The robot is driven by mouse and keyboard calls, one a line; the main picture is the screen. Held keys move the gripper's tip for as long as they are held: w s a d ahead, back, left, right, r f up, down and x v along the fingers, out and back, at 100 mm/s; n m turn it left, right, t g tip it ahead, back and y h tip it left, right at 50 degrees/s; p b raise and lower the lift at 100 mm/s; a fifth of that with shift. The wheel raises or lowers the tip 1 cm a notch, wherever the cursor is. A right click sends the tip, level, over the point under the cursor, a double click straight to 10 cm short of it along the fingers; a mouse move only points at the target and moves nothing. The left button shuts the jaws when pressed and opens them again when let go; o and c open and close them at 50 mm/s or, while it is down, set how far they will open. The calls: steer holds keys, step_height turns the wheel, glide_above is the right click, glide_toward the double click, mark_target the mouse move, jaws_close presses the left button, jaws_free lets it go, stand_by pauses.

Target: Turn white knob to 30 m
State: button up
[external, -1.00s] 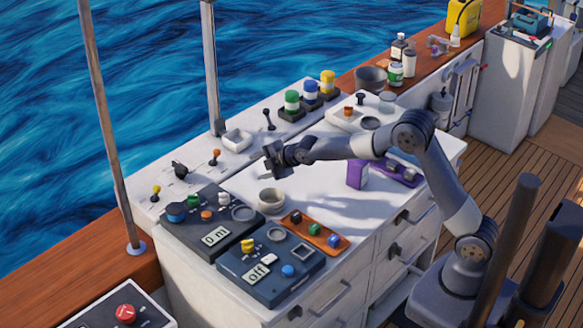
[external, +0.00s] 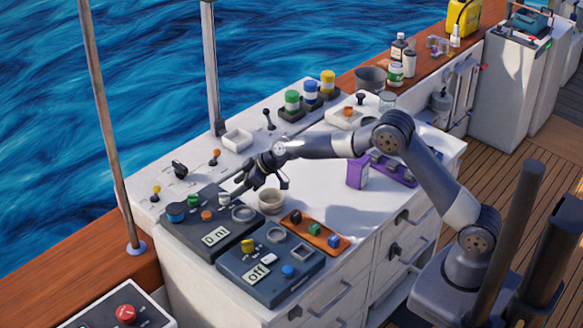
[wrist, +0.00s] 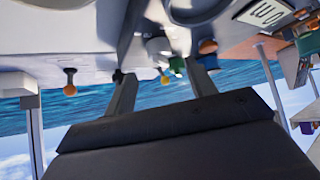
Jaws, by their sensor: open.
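The white knob (external: 224,199) sits on the dark control panel (external: 180,236) at the front left of the console. The panel's display (external: 216,236) reads 0 m. My gripper (external: 258,190) is open and empty, above and to the right of the white knob, with one finger close to it in the external view. Whether a finger touches the knob, I cannot tell.
A second panel (external: 238,263) reads off. Small levers stand behind.

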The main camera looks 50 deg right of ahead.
mark_target(228, 193)
steer(key=shift+p+x, duration=0.85)
steer(key=shift+x, duration=2.05)
steer(key=shift+c, duration=0.2)
steer(key=c, duration=0.9)
